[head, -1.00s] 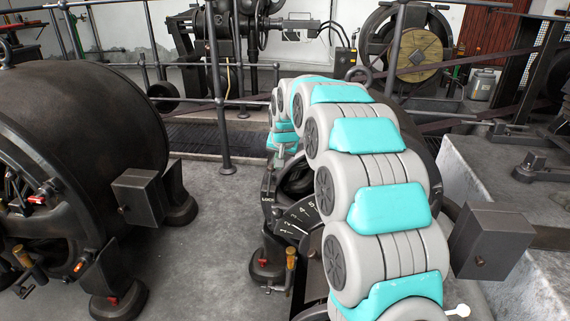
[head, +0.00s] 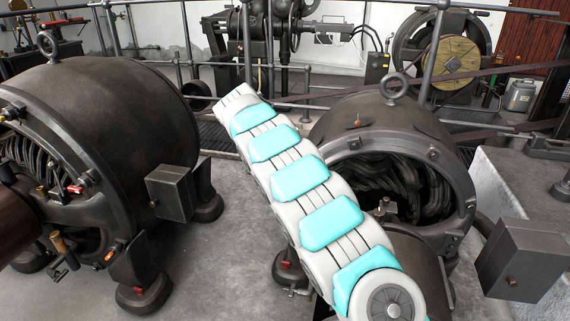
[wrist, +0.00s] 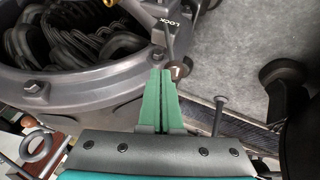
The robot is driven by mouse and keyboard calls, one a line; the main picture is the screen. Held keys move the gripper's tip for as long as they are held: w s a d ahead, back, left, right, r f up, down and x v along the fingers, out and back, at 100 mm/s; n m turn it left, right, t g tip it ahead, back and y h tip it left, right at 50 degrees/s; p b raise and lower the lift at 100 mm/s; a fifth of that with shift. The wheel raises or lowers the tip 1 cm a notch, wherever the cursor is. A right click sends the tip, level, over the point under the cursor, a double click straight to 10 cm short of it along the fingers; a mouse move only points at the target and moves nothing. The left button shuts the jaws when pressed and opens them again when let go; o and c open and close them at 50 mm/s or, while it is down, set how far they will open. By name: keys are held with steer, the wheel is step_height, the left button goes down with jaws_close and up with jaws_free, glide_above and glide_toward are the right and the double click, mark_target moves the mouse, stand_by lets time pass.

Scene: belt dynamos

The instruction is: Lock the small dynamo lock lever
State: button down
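The small dynamo (head: 385,120) stands at the right in the head view, its round open face and dark coils showing. In the wrist view its ring rim (wrist: 100,92) fills the left, with a dark plate marked LOCK (wrist: 172,20) at the top. A thin dark lever (wrist: 174,42) appears to stand beside that plate, just ahead of my gripper (wrist: 161,71). My green fingers lie together, pointing at the rim by a bolt (wrist: 158,54). I see nothing clearly held between them. In the head view my arm hides the gripper and the lever.
A larger dynamo (head: 110,130) stands at the left, with a grey box (head: 170,192) on its side. Another box (head: 522,260) sticks out at the lower right. Railings (head: 285,107) run behind. Grey floor (head: 225,250) lies open between the dynamos.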

steer(key=shift+d, duration=0.2)
steer(key=shift+s+d+f+b, duration=0.2)
steer(key=shift+d+f+b, duration=0.1)
steer(key=shift+d+b, duration=0.25)
steer(key=d+r+v, duration=0.1)
steer(key=d+v, duration=0.1)
steer(key=v, duration=1)
steer(key=shift+s+d+r, duration=0.2)
steer(key=shift+s+d, duration=0.05)
steer(key=shift+s, duration=0.1)
